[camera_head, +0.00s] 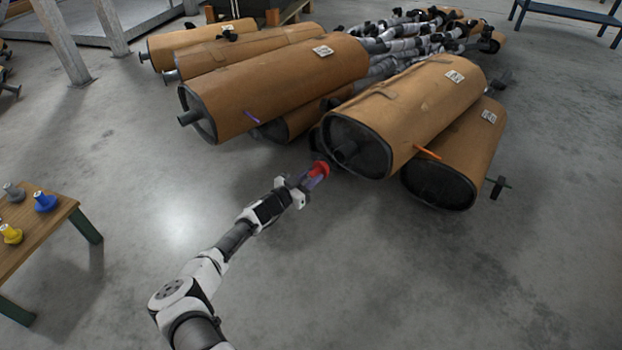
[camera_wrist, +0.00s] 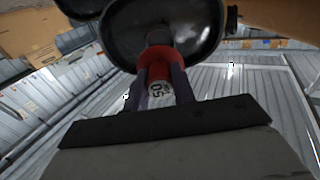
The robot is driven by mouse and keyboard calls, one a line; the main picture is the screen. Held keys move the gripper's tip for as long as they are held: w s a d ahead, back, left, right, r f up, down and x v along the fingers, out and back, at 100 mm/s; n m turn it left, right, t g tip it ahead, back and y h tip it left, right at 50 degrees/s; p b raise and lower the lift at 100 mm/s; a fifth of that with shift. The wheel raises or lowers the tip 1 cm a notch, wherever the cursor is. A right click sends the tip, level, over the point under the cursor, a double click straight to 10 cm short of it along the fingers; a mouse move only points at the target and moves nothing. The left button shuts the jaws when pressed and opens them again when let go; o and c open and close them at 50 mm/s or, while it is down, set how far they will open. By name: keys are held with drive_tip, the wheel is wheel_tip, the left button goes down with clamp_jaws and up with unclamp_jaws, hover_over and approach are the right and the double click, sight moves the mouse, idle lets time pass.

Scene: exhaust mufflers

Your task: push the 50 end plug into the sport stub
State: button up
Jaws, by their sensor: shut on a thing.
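My gripper (camera_head: 311,180) is shut on a red end plug (camera_head: 320,168). The plug's wide red flange faces a dark pipe stub (camera_wrist: 160,36) on the black end face of a muffler. In the head view this stub (camera_head: 344,151) is on the front brown muffler (camera_head: 400,108); the plug is just left of and below it, apparently apart. Lettering naming the sport stub is not readable.
Other brown mufflers (camera_head: 275,85) lie left of and behind it; one (camera_head: 455,160) lies to the right. A wooden table (camera_head: 40,235) at left holds a blue plug (camera_head: 45,202), a yellow plug (camera_head: 11,234) and a grey plug (camera_head: 14,192). The floor around my arm is clear.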

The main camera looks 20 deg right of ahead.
sight(323, 170)
drive_tip(key=shift+d+f, duration=0.15)
drive_tip(key=shift+f, duration=0.05)
drive_tip(key=shift+b+x, duration=0.8)
drive_tip(key=shift+x, duration=0.4)
drive_tip(key=shift+b+x, duration=0.75)
drive_tip(key=shift+x, duration=0.55)
drive_tip(key=shift+w+d, duration=0.2)
drive_tip(key=shift+r, duration=0.15)
drive_tip(key=shift+b+x, duration=0.7)
drive_tip(key=shift+x, duration=0.7)
drive_tip(key=o, duration=1.1)
drive_tip(key=shift+c, duration=0.2)
